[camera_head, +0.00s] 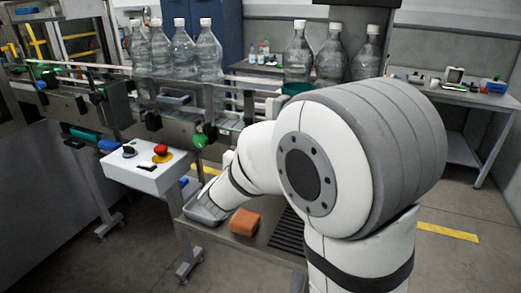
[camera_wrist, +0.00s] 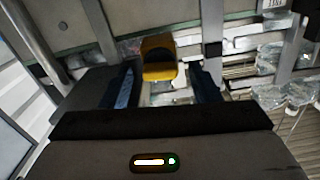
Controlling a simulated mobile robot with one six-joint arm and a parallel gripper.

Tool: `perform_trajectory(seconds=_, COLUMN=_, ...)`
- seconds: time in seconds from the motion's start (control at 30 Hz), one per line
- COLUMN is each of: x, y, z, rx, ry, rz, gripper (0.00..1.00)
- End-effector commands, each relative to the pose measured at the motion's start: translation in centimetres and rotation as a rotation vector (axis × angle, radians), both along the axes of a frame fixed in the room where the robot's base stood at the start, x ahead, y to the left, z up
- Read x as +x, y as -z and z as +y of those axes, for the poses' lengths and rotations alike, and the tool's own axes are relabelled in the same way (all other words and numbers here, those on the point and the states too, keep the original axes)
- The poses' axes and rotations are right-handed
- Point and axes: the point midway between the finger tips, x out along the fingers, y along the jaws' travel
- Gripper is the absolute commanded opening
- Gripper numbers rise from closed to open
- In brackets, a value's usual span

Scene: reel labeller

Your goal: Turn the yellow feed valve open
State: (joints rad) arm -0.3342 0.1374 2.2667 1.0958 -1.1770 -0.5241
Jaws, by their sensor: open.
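My gripper (camera_wrist: 166,82) is open in the wrist view, one dark finger on each side of the picture. The valve lies between and a little beyond the fingertips, closer to the left finger. I see no clear contact with either finger. In the head view the valve cannot be made out and my arm covers the area around my gripper.
A conveyor with large clear bottles (camera_head: 208,52) runs across the back. A white control box (camera_head: 146,172) with a red button (camera_head: 161,150) stands at left. An orange block (camera_head: 244,222) and a grey tray (camera_head: 204,211) are on a low bench beside my arm. Floor is open at right.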

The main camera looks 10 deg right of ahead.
Motion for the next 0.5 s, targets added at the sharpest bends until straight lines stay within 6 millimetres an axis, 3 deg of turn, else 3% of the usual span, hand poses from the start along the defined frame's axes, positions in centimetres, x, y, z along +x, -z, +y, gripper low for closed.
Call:
perform_trajectory(seconds=0.27, x=-0.6, y=0.0, z=0.6, rx=0.000, ry=-0.002, rz=0.001, gripper=0.56)
perform_trajectory(seconds=0.5, x=-3.9, y=0.0, z=3.0, rx=0.001, ry=-0.005, rz=0.000, gripper=0.56)
